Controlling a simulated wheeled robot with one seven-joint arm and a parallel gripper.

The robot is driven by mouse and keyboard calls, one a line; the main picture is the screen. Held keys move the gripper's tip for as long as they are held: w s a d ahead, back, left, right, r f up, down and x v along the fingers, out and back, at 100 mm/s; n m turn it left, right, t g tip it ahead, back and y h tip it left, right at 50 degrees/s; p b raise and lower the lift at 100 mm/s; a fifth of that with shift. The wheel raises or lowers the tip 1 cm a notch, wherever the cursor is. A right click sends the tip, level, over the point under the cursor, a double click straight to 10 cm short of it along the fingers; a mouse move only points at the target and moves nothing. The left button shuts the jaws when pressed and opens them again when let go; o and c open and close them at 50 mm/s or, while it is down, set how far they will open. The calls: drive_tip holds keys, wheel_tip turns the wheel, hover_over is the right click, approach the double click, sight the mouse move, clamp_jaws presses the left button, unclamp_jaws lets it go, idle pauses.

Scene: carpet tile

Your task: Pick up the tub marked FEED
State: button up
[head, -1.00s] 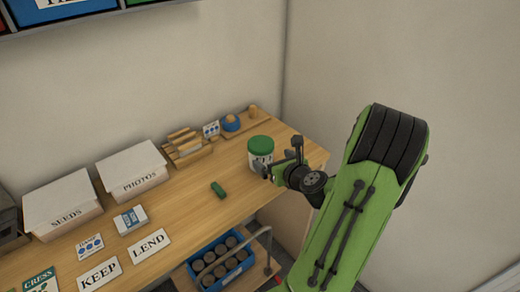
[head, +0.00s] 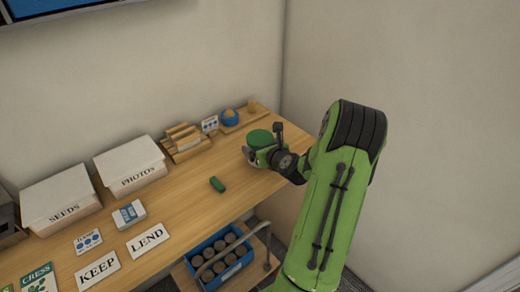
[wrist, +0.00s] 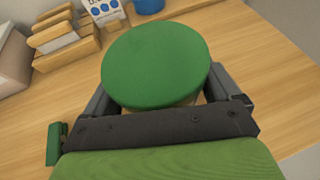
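A tub with a round green lid (head: 259,138) stands at the right end of the wooden table. In the wrist view its lid (wrist: 156,64) fills the middle. The front of the tub is hidden by my gripper, so no marking on it can be read now. My gripper (head: 264,153) is at the tub, with one finger on each side of it in the wrist view. The fingers are wide apart, and a sliver of table shows between the tub's body and the right finger, so the gripper looks open around the tub.
A small green block (head: 217,184) lies on the table (head: 185,205) left of the tub. White boxes marked PHOTOS (head: 132,165) and SEEDS (head: 60,197) stand left.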

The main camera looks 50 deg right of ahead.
drive_tip(key=c, duration=0.5)
